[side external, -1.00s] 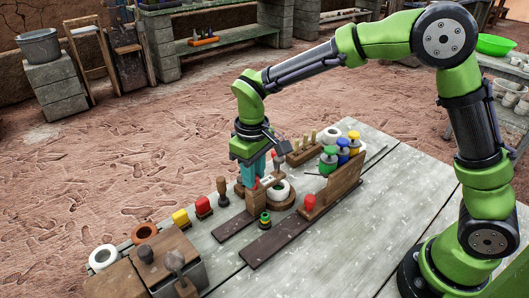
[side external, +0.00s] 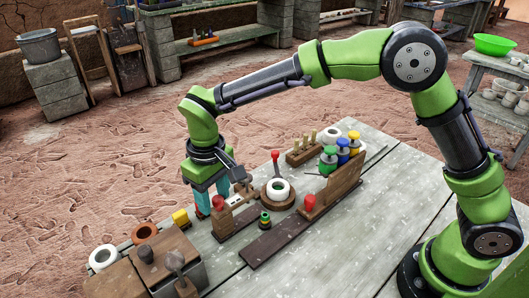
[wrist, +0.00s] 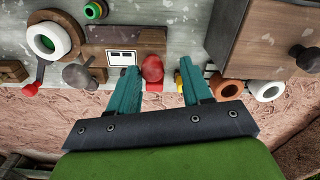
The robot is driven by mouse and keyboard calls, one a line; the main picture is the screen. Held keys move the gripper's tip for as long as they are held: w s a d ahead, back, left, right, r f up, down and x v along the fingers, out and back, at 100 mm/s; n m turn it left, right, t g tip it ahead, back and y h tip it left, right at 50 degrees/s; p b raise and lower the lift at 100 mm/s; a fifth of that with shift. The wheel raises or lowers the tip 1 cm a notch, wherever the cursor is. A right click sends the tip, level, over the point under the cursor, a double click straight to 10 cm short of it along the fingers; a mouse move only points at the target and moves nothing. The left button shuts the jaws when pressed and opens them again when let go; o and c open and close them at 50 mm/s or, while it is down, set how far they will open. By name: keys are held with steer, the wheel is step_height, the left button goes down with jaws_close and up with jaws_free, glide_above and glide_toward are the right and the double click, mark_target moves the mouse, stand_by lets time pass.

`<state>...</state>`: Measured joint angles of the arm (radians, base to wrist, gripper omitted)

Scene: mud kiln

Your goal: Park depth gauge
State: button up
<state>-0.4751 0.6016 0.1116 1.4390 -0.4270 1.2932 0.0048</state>
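I take the depth gauge to be the brown wooden slide (wrist: 98,35) with a white label and a red knob (wrist: 152,68) at one end; it also shows as a wooden block (side external: 221,217) in the side view. The slide lies along a dark plank on the table. My gripper (wrist: 158,72) is pointed down with its teal fingers apart, one on each side of the red knob. The left finger in the wrist view looks close against the knob; a gap shows on the right. Contact is hard to confirm. It also shows in the side view (side external: 212,195).
A white ring on a round wooden base (side external: 278,188) and a small green ring (side external: 265,218) are right. An upright board (side external: 335,185) stands beyond. The front right table is clear.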

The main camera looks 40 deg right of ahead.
steer(key=shift+d, duration=0.1)
steer(key=shift+r, duration=0.1)
steer(key=shift+r, duration=0.35)
step_height(320, 180, up, 16)
stand_by(0.4)
